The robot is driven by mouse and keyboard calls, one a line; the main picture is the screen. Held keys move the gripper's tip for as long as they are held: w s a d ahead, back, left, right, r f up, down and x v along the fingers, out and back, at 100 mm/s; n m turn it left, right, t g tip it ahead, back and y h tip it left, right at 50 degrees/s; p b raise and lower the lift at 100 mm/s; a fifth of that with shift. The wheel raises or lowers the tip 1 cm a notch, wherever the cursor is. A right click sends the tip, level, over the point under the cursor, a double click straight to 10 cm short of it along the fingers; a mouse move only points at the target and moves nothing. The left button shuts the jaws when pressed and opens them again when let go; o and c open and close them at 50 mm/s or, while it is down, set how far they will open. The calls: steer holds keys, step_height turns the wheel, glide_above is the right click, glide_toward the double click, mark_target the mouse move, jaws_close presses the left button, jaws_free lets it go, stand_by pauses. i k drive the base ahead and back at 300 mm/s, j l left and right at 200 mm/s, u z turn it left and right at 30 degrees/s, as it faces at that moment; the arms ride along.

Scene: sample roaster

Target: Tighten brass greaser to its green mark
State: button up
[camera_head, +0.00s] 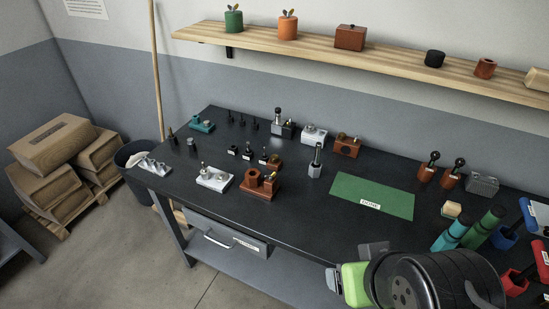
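No part can be made out for certain as the brass greaser, and no green mark is readable at this size. Small fittings stand on the dark bench (330,232). A red-brown fixture (262,192) with a ring-shaped top and a yellowish part stands near the front edge. A brown block (347,149) with small knobs stands farther back. A white block (215,181) with small upright metal parts is left of the red-brown fixture. My arm's dark wrist and lime-green part fill the lower right. My gripper (335,281) shows only partly, at the bench's front edge, away from these fixtures; its fingertips are unclear.
A green mat (372,196) with a white label lies clear on the bench. A grey upright post (316,162) stands mid-bench. A shelf (400,64) hangs above. Boxes (60,150) and a bin (130,165) are at left.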

mark_target(273, 158)
steer(key=i+j+u, duration=0.1)
steer(key=i+j, duration=0.25)
steer(key=j, duration=0.2)
steer(key=i+j+u, duration=0.1)
steer(key=i+j, duration=0.3)
steer(key=j, duration=0.15)
steer(key=i+j+u, duration=0.1)
steer(key=i+j, duration=0.3)
steer(key=j, duration=0.15)
